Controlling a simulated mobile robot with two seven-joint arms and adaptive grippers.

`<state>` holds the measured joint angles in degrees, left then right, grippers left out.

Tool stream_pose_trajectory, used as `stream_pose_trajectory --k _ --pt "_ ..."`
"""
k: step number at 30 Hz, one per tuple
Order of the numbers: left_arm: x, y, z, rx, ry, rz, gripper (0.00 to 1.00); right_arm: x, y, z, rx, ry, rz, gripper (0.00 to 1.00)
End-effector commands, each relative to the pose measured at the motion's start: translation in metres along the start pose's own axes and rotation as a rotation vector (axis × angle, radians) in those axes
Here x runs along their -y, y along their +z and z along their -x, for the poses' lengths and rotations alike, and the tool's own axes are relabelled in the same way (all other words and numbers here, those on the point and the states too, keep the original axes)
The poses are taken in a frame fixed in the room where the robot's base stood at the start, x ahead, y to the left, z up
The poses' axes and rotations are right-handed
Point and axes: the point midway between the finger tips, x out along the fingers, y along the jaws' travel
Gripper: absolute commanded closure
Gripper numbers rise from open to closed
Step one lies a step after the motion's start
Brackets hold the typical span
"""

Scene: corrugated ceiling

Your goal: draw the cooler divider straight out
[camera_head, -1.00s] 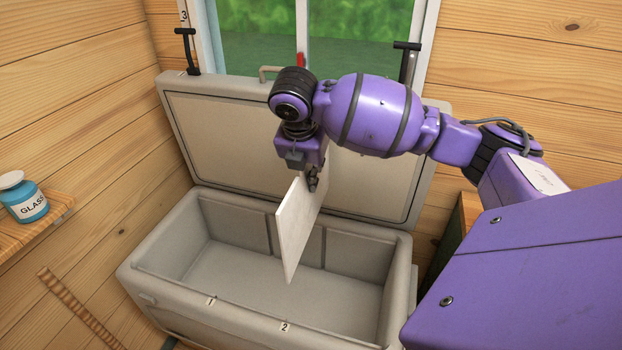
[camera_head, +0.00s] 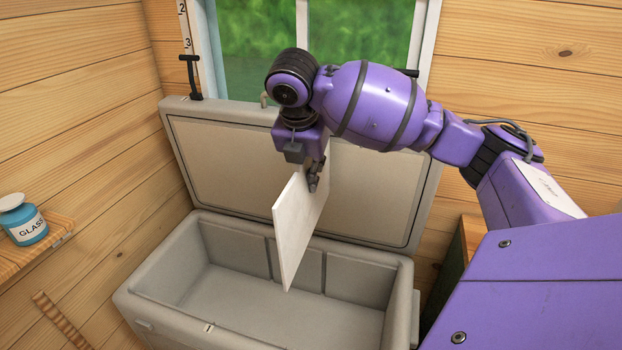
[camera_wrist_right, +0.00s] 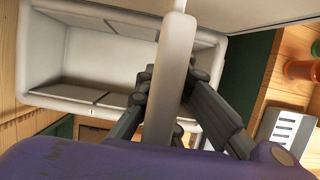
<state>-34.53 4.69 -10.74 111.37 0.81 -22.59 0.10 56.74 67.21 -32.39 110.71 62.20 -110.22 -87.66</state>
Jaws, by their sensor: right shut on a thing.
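The cooler divider (camera_head: 296,232) is a thin white panel, held upright by my right gripper (camera_head: 316,176), which is shut on its upper part. In the head view its lower corner shows in front of the inside of the grey cooler (camera_head: 156,322); how far it stands above the rim is hard to tell. The right wrist view shows the divider (camera_wrist_right: 178,58) edge-on between the dark fingers of the right gripper (camera_wrist_right: 170,88), with the cooler's inside (camera_wrist_right: 90,60) beyond. Grooved ribs mark the cooler's back wall. My left gripper is out of view.
The cooler's lid (camera_head: 225,160) stands open behind the divider, below a window (camera_head: 258,45). A blue glass-labelled jar (camera_head: 24,222) stands on a shelf (camera_head: 50,245) at the left. Orange cups (camera_wrist_right: 299,69) show at the right in the wrist view.

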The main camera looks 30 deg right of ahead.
Motion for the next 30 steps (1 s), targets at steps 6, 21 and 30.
stream_pose_trajectory --k 6,21,30 --pt "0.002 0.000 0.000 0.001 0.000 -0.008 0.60 0.000 0.008 0.016 0.005 0.003 -0.003 1.00" --pt "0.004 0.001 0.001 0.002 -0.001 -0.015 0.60 0.000 0.020 0.046 0.004 0.002 -0.002 1.00" --pt "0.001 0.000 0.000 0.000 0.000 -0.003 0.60 0.000 0.020 0.047 0.003 0.002 -0.002 1.00"
